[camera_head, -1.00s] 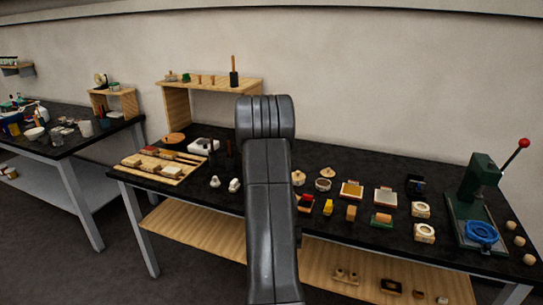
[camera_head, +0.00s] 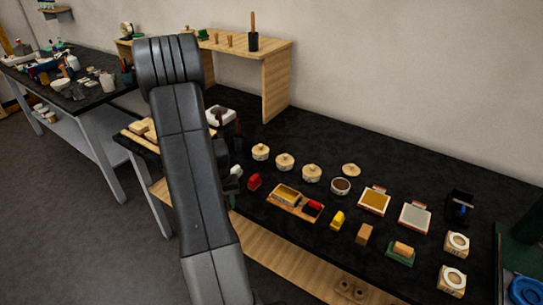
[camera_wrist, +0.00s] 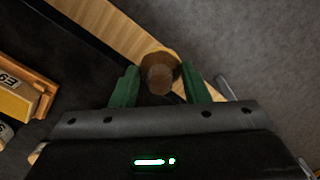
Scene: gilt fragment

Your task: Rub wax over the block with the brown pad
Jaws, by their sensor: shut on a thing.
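My gripper (camera_wrist: 160,88) has green fingers and is shut on a round brown piece (camera_wrist: 158,76) with a yellowish edge, likely the brown pad. In the wrist view it hangs over the bench's front side, above the lower wooden shelf and grey floor. In the head view my arm hides the gripper. A tan-orange block (camera_head: 364,233) stands on the black bench; another tan block (camera_head: 402,248) sits on a green base. I cannot tell which is the task's block. An open round tin with brown contents (camera_head: 340,186), perhaps wax, stands behind them.
A wooden tray (camera_head: 284,208) with yellow and red pieces lies on the bench; a similar tray edge shows in the wrist view (camera_wrist: 45,92). Lidded tins (camera_head: 285,161), framed plates (camera_head: 375,200) and white ringed boxes (camera_head: 457,244) stand around.

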